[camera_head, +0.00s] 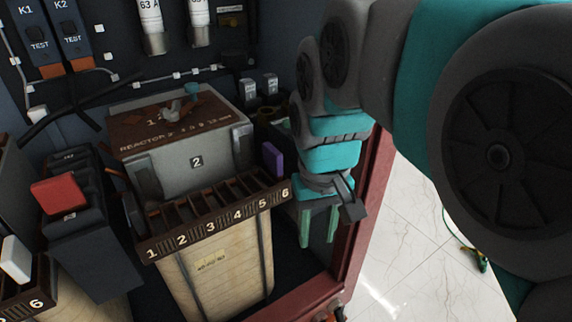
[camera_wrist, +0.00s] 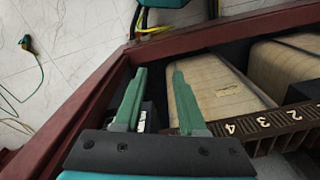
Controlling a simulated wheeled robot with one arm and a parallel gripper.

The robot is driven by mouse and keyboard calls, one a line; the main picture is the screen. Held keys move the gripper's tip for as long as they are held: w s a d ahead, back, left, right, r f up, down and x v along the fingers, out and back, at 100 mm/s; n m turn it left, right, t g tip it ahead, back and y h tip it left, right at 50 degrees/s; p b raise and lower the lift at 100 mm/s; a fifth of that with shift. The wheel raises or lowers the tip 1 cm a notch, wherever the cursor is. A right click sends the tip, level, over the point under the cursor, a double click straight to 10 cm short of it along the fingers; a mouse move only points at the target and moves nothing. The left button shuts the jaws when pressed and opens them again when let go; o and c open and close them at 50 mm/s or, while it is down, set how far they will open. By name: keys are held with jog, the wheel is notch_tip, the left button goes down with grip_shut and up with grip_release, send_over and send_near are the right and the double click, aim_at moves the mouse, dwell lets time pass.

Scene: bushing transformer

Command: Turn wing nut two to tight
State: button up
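A grey reactor box (camera_head: 185,178) with a rusty brown top stands left of centre in the head view. A small grey wing-shaped piece (camera_head: 172,108) sits on its top near the label 1; it looks like a wing nut. A plate marked 2 (camera_head: 196,161) is on the box's front face; I cannot make out a wing nut beside it. My gripper (camera_head: 318,232) points down to the right of the numbered terminal strip, its green fingers apart and nothing between them. In the wrist view my gripper (camera_wrist: 160,80) is also open and empty; no wing nut shows there.
The terminal strip (camera_head: 215,222), numbered 1 to 6, tops a pale wrapped coil (camera_head: 217,280). A purple block (camera_head: 273,159) stands near its right end. A red cabinet frame (camera_head: 366,205) borders the right side. A black unit with a red block (camera_head: 59,194) stands left.

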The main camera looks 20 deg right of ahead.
jog(key=shift+s+d+f, duration=0.2)
jog(key=shift+s+f, duration=0.1)
